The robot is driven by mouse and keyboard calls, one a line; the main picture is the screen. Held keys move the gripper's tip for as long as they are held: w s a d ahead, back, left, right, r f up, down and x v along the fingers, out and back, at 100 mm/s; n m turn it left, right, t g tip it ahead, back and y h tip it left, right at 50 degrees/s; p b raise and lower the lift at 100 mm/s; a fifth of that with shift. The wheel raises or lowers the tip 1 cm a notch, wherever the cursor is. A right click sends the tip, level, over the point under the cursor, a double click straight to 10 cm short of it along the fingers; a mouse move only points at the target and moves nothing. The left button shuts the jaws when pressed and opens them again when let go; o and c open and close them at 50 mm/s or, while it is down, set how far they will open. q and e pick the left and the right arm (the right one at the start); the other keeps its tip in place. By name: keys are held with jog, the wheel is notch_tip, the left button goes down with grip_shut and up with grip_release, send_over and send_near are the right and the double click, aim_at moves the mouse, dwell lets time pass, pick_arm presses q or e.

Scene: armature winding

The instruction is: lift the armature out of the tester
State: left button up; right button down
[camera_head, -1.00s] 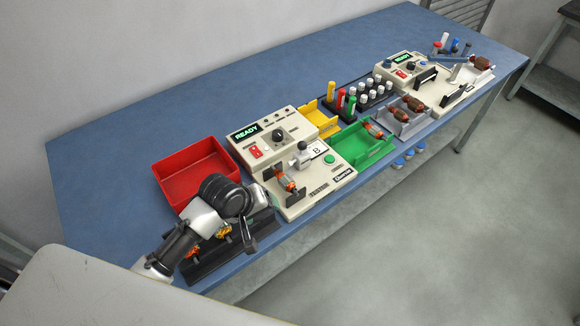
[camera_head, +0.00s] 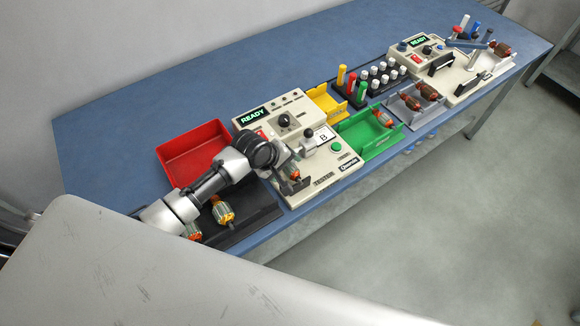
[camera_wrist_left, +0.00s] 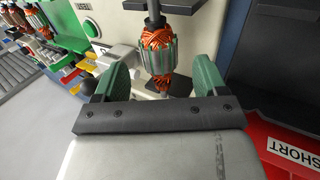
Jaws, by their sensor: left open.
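The armature (camera_head: 293,171), with orange windings and a grey core, sits in the cream tester (camera_head: 322,166) marked B, whose display reads READY. My left gripper (camera_head: 284,174) is at the tester's left side, and my wrist hides part of the armature in the head view. In the left wrist view, the open green fingers (camera_wrist_left: 158,78) lie on either side of the armature (camera_wrist_left: 160,52), apart from it. Its shaft runs between dark supports of the tester (camera_wrist_left: 112,22). My right gripper is not in view.
A black rack (camera_head: 262,205) with more armatures lies left of the tester. A red bin (camera_head: 170,152) stands behind it; red with the word SHORT (camera_wrist_left: 295,152) shows in the wrist view. A green tray (camera_head: 365,140) and yellow tray (camera_head: 325,100) sit to the right.

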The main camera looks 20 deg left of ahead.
pick_arm(q)
jog(key=shift+w+d+f, duration=0.15)
jog(key=shift+w+f, duration=0.05)
jog(key=shift+f, duration=0.3)
jog(key=shift+w+d+f, duration=0.2)
jog(key=shift+w+f, duration=0.1)
jog(key=shift+f, duration=0.25)
jog(key=shift+s, duration=0.1)
jog(key=c, duration=1.1)
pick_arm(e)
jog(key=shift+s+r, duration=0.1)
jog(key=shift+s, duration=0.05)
pick_arm(q)
jog(key=shift+r, duration=0.2)
jog(key=shift+c, duration=0.2)
